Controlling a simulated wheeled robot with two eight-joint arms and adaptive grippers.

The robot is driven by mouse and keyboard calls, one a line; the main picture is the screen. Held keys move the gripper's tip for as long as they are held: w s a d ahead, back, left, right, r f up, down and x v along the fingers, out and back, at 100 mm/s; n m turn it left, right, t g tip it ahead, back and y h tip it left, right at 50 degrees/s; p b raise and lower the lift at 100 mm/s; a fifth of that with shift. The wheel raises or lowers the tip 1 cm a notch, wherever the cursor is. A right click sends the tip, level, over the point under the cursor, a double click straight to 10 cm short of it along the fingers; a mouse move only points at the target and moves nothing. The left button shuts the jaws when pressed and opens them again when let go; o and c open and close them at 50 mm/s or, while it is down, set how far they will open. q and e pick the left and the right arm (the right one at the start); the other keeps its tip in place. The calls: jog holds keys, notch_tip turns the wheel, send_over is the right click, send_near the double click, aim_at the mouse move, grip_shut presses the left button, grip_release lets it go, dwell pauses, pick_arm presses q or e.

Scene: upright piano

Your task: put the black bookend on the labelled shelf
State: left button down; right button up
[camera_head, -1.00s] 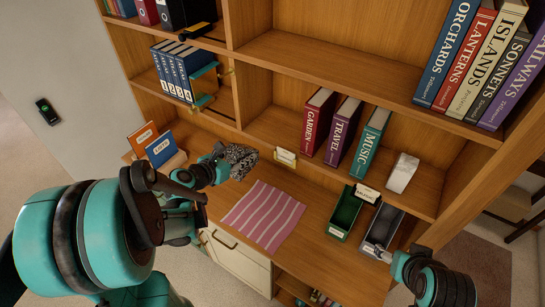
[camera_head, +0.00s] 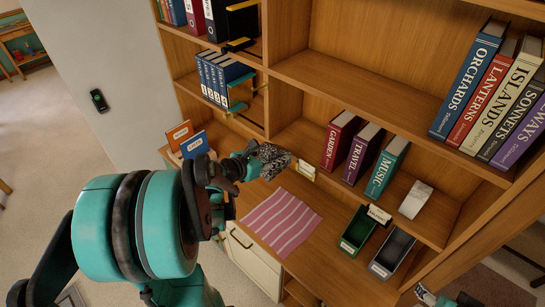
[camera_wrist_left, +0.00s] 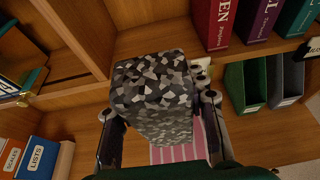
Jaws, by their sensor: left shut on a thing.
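My left gripper (camera_head: 250,163) is shut on a speckled black, grey and white block (camera_head: 272,158), which may be the black bookend. In the left wrist view the block (camera_wrist_left: 155,88) sits between both fingers, above the desk and before the lower shelf. A small white label card (camera_head: 305,169) stands on the lower shelf's front edge (camera_head: 345,200), just right of the block. In the wrist view the block partly hides the card. My right gripper (camera_head: 428,297) shows only in part at the bottom edge; its jaws are unclear.
Garden (camera_head: 338,142), Travel (camera_head: 362,152) and Music (camera_head: 387,168) books stand right of the label. A white box (camera_head: 415,200) lies farther right. Green (camera_head: 357,230) and grey (camera_head: 391,252) bins and a striped cloth (camera_head: 282,222) are on the desk (camera_head: 315,262).

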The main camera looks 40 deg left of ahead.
pick_arm(q)
jog(key=w+d+b, duration=0.1)
jog(key=w, duration=0.5)
jog(key=w+b, duration=0.1)
jog(key=w, duration=0.6)
jog(key=w+d+b, duration=0.1)
jog(key=w, duration=0.5)
jog(key=shift+w+d, duration=0.15)
jog(key=shift+d, duration=0.15)
jog(key=shift+f+b, duration=1.15)
jog(key=shift+f, duration=0.05)
jog(key=c, duration=0.8)
grip_release()
jog(key=shift+r, duration=0.1)
